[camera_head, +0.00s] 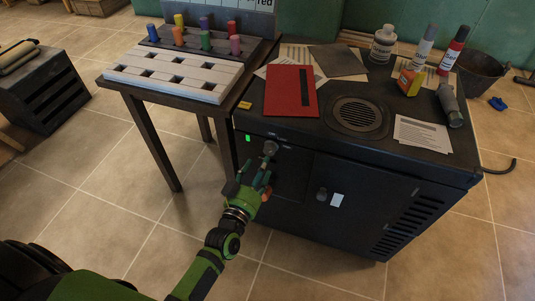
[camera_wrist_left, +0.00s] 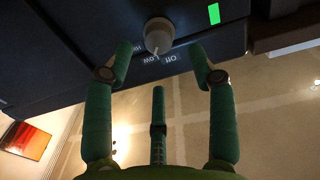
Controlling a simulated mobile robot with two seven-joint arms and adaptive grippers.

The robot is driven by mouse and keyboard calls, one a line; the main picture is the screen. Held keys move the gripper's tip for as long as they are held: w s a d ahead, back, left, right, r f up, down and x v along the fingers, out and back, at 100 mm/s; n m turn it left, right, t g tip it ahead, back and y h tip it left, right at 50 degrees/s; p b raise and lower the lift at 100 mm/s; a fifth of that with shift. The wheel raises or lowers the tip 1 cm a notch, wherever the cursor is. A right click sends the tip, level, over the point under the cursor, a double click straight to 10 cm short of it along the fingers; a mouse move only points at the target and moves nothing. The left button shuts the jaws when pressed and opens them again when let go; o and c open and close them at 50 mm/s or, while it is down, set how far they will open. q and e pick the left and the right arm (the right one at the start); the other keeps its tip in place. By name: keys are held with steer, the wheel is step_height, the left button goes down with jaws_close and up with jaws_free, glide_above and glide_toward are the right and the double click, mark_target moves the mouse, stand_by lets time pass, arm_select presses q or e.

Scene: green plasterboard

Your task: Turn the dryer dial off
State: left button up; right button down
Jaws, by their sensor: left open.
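The dryer (camera_head: 390,205) is a dark cabinet with a round vent on top. Its dial (camera_head: 270,147) is a grey knob on the upper left of the front face. In the left wrist view the dial (camera_wrist_left: 158,36) is pale, with its pointer toward the lettering and the words "Off" and "Low" beside it. The pointer appears near "Low". My left gripper (camera_head: 257,178) is open just in front of and below the dial. In the left wrist view its green fingers (camera_wrist_left: 158,62) spread on either side below the dial, not visibly touching it. My right gripper is not in view.
A green light (camera_head: 248,138) glows left of the dial. A door knob (camera_head: 321,194) sits on the front. A red folder (camera_head: 291,91), bottles and papers lie on top. A small table (camera_head: 160,95) with a peg board stands to the left. Floor in front is clear.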

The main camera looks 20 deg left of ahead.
mark_target(268, 152)
arm_select(q)
steer(key=w, duration=0.6)
steer(key=shift+d+b, duration=0.25)
steer(key=shift+b, duration=0.05)
steer(key=c, duration=1.1)
